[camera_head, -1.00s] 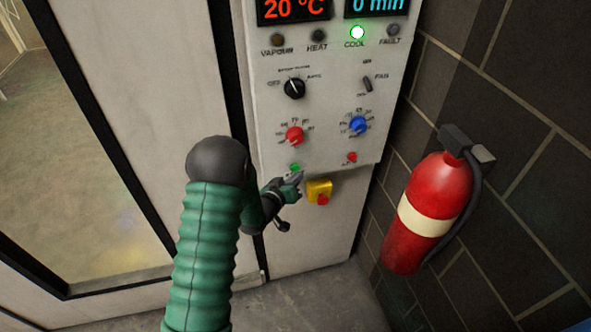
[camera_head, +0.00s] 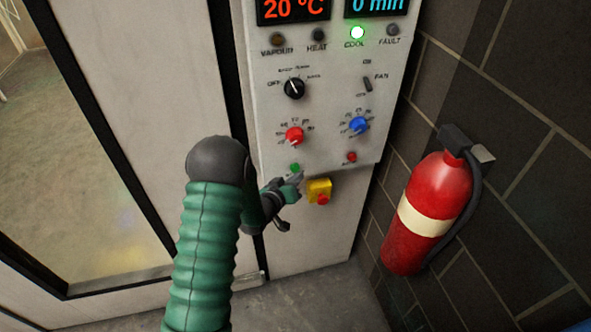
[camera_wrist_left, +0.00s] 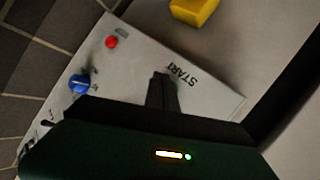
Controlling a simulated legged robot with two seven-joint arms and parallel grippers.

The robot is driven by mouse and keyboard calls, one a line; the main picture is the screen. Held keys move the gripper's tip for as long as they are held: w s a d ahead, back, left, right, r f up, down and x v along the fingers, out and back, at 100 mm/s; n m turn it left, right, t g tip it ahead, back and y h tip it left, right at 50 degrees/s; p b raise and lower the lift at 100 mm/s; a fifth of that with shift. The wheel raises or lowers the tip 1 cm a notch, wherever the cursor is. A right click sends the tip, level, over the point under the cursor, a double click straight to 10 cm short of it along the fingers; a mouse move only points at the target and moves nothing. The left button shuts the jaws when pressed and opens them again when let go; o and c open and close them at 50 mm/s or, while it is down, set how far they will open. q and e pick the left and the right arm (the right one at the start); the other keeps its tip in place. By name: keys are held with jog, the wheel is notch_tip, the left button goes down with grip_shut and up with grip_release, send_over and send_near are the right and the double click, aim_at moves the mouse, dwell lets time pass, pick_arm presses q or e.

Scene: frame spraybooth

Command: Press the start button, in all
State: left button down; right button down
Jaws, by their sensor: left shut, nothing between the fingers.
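The start button is the small green button (camera_head: 295,167) at the lower left of the control panel (camera_head: 270,140). My left gripper (camera_head: 298,177) is shut and empty, with its tips just below and close to the green button in the head view. In the left wrist view the shut fingers (camera_wrist_left: 163,80) point at the panel beside the printed word START (camera_wrist_left: 182,75). The button is hidden behind the fingers there, and I cannot tell whether they touch it. My right gripper is in neither view.
A yellow box with a red stop button (camera_head: 319,191) is just right of my left gripper. A red button (camera_head: 351,157), a red knob (camera_head: 294,136) and a blue knob (camera_head: 358,125) are close by. The green COOL lamp (camera_head: 357,33) is lit. A fire extinguisher (camera_head: 428,215) hangs at right.

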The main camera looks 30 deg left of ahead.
pick_arm(q)
jog(key=shift+w+a, duration=0.25)
jog(key=shift+a, duration=0.05)
jog(key=shift+w+a+r, duration=0.1)
jog(key=shift+w+a, duration=0.2)
jog(key=shift+a, duration=0.1)
dwell(1.0)
jog(key=shift+d, duration=0.15)
jog(key=shift+s+d, duration=0.55)
jog(key=shift+s, duration=0.05)
jog(key=shift+s+d, duration=0.8)
jog(key=shift+d, duration=0.2)
jog(key=shift+s+d, duration=0.8)
jog(key=shift+d, duration=0.15)
